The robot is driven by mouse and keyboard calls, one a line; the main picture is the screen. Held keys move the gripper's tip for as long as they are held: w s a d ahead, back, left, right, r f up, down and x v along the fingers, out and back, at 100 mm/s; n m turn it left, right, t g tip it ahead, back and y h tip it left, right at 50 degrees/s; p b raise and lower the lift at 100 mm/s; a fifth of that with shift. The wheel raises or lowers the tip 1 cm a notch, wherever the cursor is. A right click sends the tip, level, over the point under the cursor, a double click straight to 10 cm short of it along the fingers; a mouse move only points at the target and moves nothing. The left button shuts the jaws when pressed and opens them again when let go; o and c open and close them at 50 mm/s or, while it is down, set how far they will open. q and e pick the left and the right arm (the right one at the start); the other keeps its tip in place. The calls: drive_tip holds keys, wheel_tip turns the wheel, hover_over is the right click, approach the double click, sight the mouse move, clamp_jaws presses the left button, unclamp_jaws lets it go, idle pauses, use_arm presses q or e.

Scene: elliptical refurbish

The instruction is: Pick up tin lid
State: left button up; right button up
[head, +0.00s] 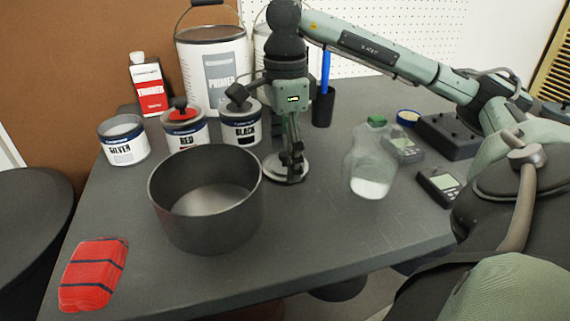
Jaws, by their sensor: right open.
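A round pale metal tin lid (275,175) lies flat on the dark table, right of the big dark pot. My right gripper (292,168) points straight down over the lid, with its fingertips at or just above it. Its jaws are open. The fingers cover part of the lid, and I cannot tell whether they touch it. The SILVER tin (124,146) stands at the left with no lid on it. My left gripper is not in view.
The dark pot (210,225) stands close left of the gripper. The RED tin (184,131), BLACK tin (240,133) and PRIMER bucket (213,70) stand behind. A clear bottle (370,175) stands to the right. A red folded cloth (94,275) lies at front left. The front right table is clear.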

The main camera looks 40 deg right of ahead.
drive_tip(key=c, duration=1.4)
drive_tip(key=shift+f, duration=0.1)
drive_tip(key=c, duration=0.3)
